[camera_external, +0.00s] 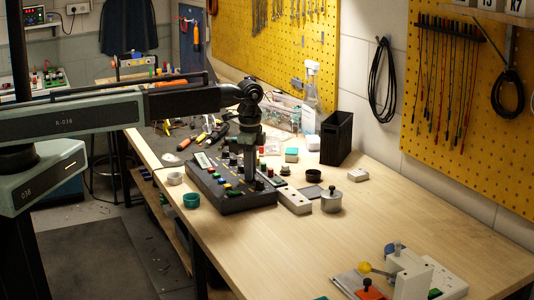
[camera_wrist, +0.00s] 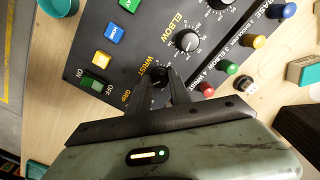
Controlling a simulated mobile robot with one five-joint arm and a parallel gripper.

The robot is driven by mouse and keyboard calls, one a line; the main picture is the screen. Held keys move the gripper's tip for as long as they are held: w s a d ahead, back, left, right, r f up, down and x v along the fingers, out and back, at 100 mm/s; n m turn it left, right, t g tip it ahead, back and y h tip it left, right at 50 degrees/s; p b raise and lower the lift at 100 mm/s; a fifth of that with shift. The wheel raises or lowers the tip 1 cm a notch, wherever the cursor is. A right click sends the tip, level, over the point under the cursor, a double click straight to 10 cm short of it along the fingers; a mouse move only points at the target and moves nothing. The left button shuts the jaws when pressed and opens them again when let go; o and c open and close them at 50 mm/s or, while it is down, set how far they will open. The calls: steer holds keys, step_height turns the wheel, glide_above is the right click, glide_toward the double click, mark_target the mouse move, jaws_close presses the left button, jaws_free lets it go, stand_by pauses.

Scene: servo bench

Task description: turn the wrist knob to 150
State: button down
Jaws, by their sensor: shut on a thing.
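The black control panel (camera_wrist: 105,60) carries dials and labels reading WRIST, ELBOW and BASE in the wrist view. The wrist knob (camera_wrist: 159,72) is a small black knob beside the WRIST label. My gripper (camera_wrist: 163,82) has its two fingers on either side of this knob and is shut on it. The fingers and gripper body hide most of its dial, so its reading cannot be told. In the external view the panel (camera_external: 232,202) lies on the bench, and my gripper (camera_external: 249,176) points straight down onto it.
The elbow knob (camera_wrist: 187,41) sits close beyond the wrist knob. Colored pegs, including a red one (camera_wrist: 207,89), stand along the panel's right side. A teal cup (camera_external: 191,200) and a metal pot (camera_external: 331,200) flank the panel. The bench's front middle is clear.

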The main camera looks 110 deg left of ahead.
steer(key=n, duration=0.5)
steer(key=shift+n, duration=0.4)
stand_by(0.4)
steer(key=c, duration=1.2)
jaws_free()
step_height(320, 180, up, 8)
steer(key=p, duration=0.8)
steer(key=shift+f, duration=0.1)
